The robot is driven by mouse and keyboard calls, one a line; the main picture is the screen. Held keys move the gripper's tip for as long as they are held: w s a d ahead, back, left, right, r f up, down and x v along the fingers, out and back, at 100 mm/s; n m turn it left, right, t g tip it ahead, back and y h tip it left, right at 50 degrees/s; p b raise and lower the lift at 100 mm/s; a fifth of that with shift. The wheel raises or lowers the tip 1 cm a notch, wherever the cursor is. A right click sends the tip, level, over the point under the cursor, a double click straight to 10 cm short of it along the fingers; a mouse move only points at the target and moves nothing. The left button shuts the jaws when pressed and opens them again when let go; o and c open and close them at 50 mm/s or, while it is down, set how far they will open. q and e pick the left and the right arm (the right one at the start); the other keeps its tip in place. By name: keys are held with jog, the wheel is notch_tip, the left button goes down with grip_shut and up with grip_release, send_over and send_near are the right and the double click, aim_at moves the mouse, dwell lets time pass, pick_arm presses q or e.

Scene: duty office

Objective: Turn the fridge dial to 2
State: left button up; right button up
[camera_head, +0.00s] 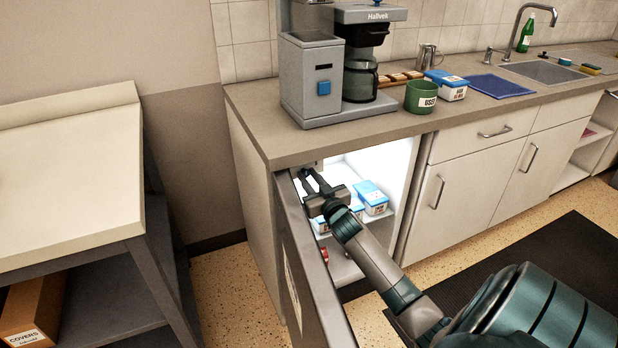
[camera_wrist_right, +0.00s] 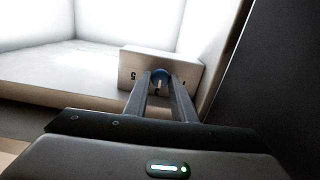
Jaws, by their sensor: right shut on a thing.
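The fridge stands open under the counter, its lit white inside (camera_head: 398,160) showing in the head view. My right gripper (camera_head: 309,174) reaches into its upper left corner beside the open door (camera_head: 300,265). My right gripper's fingers (camera_wrist_right: 160,80) are shut on the dial, one on each side. A number that looks like 5 shows left of the dial; another mark at the right is too small to read. My left gripper is not in view.
Blue-and-white cartons (camera_head: 371,197) stand on the fridge shelf close to my right gripper. The counter (camera_head: 390,127) above holds a coffee machine (camera_head: 311,85) and a green mug (camera_head: 421,97). A side table (camera_head: 70,180) stands at the left.

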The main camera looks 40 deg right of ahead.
jog(key=shift+n, duration=0.4)
jog(key=shift+n+p, duration=0.7)
jog(key=shift+n, duration=0.4)
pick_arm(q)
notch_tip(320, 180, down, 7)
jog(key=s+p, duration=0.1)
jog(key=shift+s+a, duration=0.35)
pick_arm(e)
jog(key=shift+n, duration=2.2)
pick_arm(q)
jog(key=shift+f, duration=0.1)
pick_arm(e)
jog(key=shift+a, duration=0.1)
jog(key=o, duration=1)
